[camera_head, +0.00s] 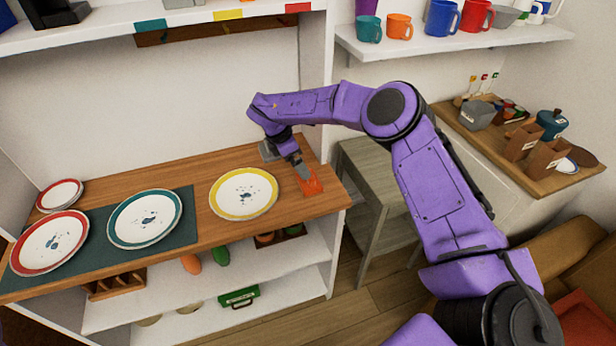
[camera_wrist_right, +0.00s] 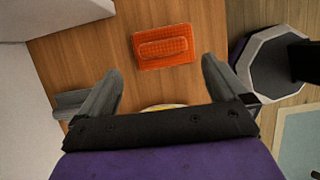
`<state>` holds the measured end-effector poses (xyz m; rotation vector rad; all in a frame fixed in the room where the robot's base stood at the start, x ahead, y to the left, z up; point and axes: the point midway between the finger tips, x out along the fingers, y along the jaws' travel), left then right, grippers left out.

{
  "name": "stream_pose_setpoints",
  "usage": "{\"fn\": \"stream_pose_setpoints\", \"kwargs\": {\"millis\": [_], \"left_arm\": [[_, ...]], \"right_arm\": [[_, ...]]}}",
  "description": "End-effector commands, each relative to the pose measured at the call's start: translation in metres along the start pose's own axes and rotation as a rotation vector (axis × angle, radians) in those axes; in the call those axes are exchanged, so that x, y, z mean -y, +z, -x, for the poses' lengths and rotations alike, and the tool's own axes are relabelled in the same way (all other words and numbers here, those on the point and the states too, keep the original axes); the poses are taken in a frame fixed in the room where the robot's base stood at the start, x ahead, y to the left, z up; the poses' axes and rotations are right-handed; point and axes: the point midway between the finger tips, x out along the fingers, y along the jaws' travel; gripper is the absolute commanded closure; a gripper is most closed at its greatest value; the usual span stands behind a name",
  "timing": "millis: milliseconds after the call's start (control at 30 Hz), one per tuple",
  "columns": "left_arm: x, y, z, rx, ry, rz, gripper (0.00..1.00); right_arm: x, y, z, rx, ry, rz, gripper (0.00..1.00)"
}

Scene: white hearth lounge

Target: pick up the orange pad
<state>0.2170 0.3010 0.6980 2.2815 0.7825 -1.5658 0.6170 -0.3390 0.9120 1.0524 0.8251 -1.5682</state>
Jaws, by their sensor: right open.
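The orange pad (camera_head: 313,186) lies flat near the right end of the wooden shelf top (camera_head: 290,213). In the right wrist view the pad (camera_wrist_right: 150,50) is a rectangle with a raised oblong grip on top, lying ahead of the fingers. My right gripper (camera_head: 301,168) is just above the shelf top beside the pad, partly covering it in the head view. In the right wrist view its two fingers (camera_wrist_right: 158,82) are spread apart with nothing between them. I cannot tell the exact height between fingertips and pad. My left gripper is not in view.
A yellow-rimmed plate (camera_head: 243,208) sits left of the pad. A teal-rimmed plate (camera_head: 171,218) and red-rimmed plates (camera_head: 48,266) stand farther left, on and by a dark green mat (camera_head: 187,243). A grey object (camera_wrist_right: 72,102) lies behind the gripper. A grey-green side table (camera_head: 370,160) stands right.

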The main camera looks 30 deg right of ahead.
Motion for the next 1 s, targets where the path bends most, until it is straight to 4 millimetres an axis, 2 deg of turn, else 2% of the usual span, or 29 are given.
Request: {"fn": "stream_pose_setpoints", "kwargs": {"millis": [233, 333, 433, 600, 767, 800, 1000], "left_arm": [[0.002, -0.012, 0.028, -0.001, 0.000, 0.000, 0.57], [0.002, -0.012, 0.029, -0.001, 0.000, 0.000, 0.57], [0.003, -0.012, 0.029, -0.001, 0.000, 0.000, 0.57], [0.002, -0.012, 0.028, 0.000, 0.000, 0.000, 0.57], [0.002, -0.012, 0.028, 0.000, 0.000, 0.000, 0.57], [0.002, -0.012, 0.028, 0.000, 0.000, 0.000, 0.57], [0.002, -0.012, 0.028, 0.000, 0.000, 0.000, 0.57]], "right_arm": [[0.008, 0.011, -0.032, 0.002, -0.005, 0.002, 0.00], [0.007, 0.009, -0.050, 0.002, -0.001, 0.000, 0.00], [0.006, 0.008, -0.057, 0.001, 0.001, 0.000, 0.00], [0.006, 0.008, -0.058, 0.001, 0.002, 0.000, 0.00], [0.006, 0.008, -0.058, 0.001, 0.002, 0.000, 0.52], [0.006, 0.008, -0.058, 0.001, 0.001, 0.000, 0.57], [0.006, 0.008, -0.058, 0.001, 0.002, 0.000, 0.57]]}}
